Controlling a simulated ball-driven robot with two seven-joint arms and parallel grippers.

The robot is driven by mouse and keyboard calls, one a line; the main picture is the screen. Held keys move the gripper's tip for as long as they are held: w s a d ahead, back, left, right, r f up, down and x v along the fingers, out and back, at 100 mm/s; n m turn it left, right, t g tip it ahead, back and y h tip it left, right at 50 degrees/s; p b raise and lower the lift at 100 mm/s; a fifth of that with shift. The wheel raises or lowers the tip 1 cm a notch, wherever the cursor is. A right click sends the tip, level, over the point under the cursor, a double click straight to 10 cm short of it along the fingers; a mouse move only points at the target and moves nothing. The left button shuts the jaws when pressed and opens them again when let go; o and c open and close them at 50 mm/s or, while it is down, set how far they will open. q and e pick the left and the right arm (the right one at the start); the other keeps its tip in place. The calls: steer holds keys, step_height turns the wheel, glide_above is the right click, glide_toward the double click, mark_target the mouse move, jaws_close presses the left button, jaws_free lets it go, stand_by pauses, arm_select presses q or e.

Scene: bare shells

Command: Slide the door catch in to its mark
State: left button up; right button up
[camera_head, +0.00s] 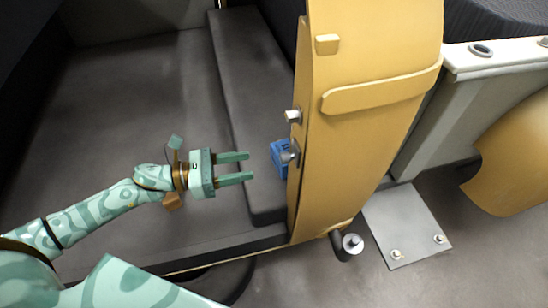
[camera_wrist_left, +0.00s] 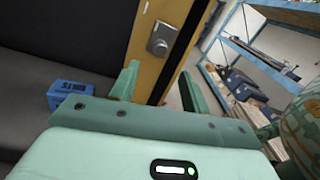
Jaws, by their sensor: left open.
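A tall yellow door panel (camera_head: 350,130) stands right of centre in the head view. Two small metal fittings sit on its left edge, an upper one (camera_head: 293,116) and a lower one (camera_head: 291,156). In the left wrist view a silver metal catch (camera_wrist_left: 160,40) sits on the yellow panel (camera_wrist_left: 170,14), ahead of my fingers. I cannot tell which head-view fitting it is, and I make out no mark. My mint-green left gripper (camera_head: 250,166) is open and empty, left of the lower fitting and apart from it. Its fingers also show in the left wrist view (camera_wrist_left: 158,88). My right gripper is not in view.
A blue box (camera_head: 279,156) is partly behind the panel's edge; it also shows in the left wrist view (camera_wrist_left: 68,95). A dark sill (camera_head: 250,110) runs behind my gripper. A grey plate with bolts (camera_head: 408,225) lies right of the panel. Shelving (camera_wrist_left: 260,60) stands beyond.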

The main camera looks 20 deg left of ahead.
mark_target(289, 155)
arm_select(q)
steer(key=x, duration=0.8)
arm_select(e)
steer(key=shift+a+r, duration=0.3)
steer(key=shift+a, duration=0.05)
arm_select(q)
jaws_close()
steer(key=shift+w+a+r+b, duration=0.1)
steer(key=shift+w+a+b, duration=0.3)
steer(key=shift+w, duration=0.2)
steer(key=shift+w+a+b, duration=0.35)
steer(key=shift+w+a, duration=0.1)
steer(key=shift+w, duration=0.15)
jaws_free()
steer(key=shift+w, duration=0.1)
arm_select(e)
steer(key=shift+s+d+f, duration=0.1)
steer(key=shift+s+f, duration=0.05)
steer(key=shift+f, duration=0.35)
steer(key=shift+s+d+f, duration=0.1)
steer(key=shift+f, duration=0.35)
